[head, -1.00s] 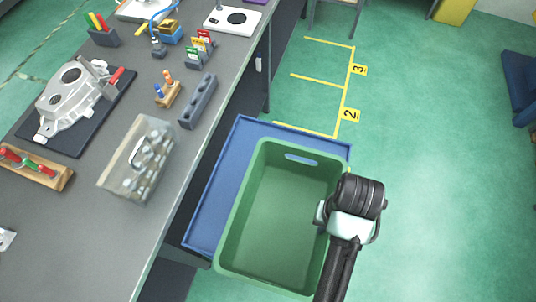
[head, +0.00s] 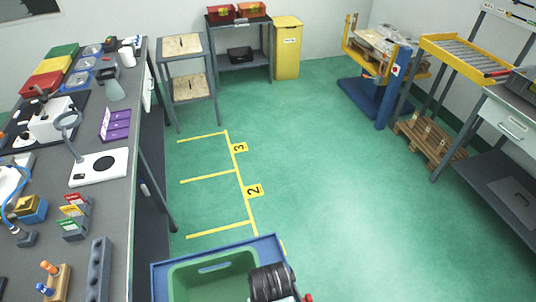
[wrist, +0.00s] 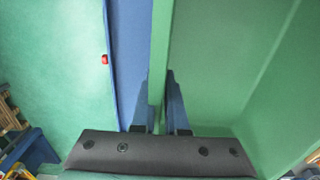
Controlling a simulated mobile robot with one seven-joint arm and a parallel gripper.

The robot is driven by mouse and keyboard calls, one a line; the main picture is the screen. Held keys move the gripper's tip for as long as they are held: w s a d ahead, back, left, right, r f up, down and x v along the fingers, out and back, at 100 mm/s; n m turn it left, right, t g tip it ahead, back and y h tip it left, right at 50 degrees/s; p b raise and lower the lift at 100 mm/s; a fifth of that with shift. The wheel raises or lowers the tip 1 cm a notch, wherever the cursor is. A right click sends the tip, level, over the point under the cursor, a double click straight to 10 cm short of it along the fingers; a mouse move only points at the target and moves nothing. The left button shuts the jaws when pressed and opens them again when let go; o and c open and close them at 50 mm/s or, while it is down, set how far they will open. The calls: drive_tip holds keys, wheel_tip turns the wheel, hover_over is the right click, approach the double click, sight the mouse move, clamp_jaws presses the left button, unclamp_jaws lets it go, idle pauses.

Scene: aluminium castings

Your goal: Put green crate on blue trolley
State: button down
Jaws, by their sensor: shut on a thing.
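The green crate (head: 210,285) is at the bottom of the head view, over the deck of the blue trolley (head: 159,285); its near part is cut off. In the wrist view, my gripper (wrist: 162,82) is shut on the crate's wall (wrist: 157,50), one finger on each side. The trolley (wrist: 130,60) shows as a blue strip outside that wall. In the head view my black wrist covers the crate's right side, and the fingers are hidden.
A long grey workbench (head: 115,220) with tools and fixtures stands left of the trolley. Yellow floor lines numbered 2 and 3 (head: 238,180) lie beyond it. The green floor (head: 330,190) is clear ahead and right. A yellow cabinet (head: 287,48) and a wooden pallet (head: 430,140) stand farther off.

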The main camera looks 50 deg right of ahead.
drive_tip(key=shift+f, duration=2.5)
drive_tip(key=shift+f, duration=0.2)
drive_tip(key=c, duration=0.9)
unclamp_jaws()
drive_tip(key=shift+c, duration=0.2)
drive_tip(key=shift+r, duration=0.1)
wheel_tip(320, 180, up, 12)
drive_tip(key=shift+r, duration=0.1)
drive_tip(key=shift+w, duration=0.15)
